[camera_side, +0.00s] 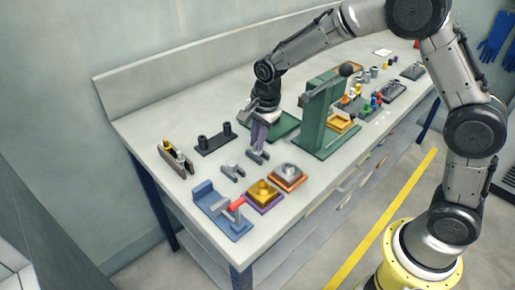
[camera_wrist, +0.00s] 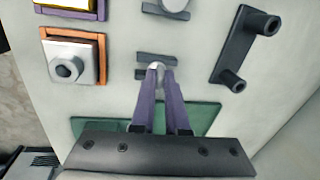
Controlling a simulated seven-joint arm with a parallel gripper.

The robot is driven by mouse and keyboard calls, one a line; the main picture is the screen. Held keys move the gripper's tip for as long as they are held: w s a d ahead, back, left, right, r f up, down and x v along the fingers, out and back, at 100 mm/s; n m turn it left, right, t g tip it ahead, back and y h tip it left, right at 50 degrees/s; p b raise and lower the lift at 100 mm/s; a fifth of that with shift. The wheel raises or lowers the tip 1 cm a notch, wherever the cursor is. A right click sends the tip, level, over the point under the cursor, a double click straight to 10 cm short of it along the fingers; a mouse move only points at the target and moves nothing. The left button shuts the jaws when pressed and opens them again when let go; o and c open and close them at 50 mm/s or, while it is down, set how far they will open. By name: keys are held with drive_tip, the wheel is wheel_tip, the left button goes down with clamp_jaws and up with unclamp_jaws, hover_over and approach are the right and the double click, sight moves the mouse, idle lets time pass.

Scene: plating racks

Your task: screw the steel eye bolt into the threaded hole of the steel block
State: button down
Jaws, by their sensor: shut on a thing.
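My gripper (camera_side: 258,150) points down with its purple fingers at a small grey stand (camera_side: 262,158) on the bench. In the wrist view my fingertips (camera_wrist: 157,72) close on a small pale steel piece, apparently the eye bolt (camera_wrist: 155,66), right at or over that stand. Its shank is hidden, so I cannot tell whether it is clear of the stand. The steel block (camera_side: 289,171) sits on an orange-rimmed base, right of and nearer than my gripper in the side view. In the wrist view the steel block (camera_wrist: 65,68) shows a dark round hole on top, to the left of my fingers.
A brass block (camera_side: 262,189) on a purple base sits beside the steel block. Another grey stand (camera_side: 232,172), a blue fixture with a red part (camera_side: 237,204), a black two-post plate (camera_side: 215,139) and a tall green press (camera_side: 318,115) stand around. Bare bench lies between them.

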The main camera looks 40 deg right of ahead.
drive_tip(key=shift+r, duration=0.1)
idle(0.3)
drive_tip(key=shift+w+r, duration=0.1)
drive_tip(key=shift+r, duration=0.55)
drive_tip(key=s+d+r, duration=0.2)
drive_tip(key=s+r, duration=1)
drive_tip(key=s, duration=0.2)
drive_tip(key=shift+m+g, duration=0.5)
drive_tip(key=shift+g, duration=0.3)
drive_tip(key=w+a+f, duration=0.2)
drive_tip(key=w+f, duration=0.1)
drive_tip(key=shift+w+f, duration=0.1)
drive_tip(key=shift+f, duration=0.05)
drive_tip(key=shift+f, duration=2.5)
drive_tip(key=shift+f, duration=0.95)
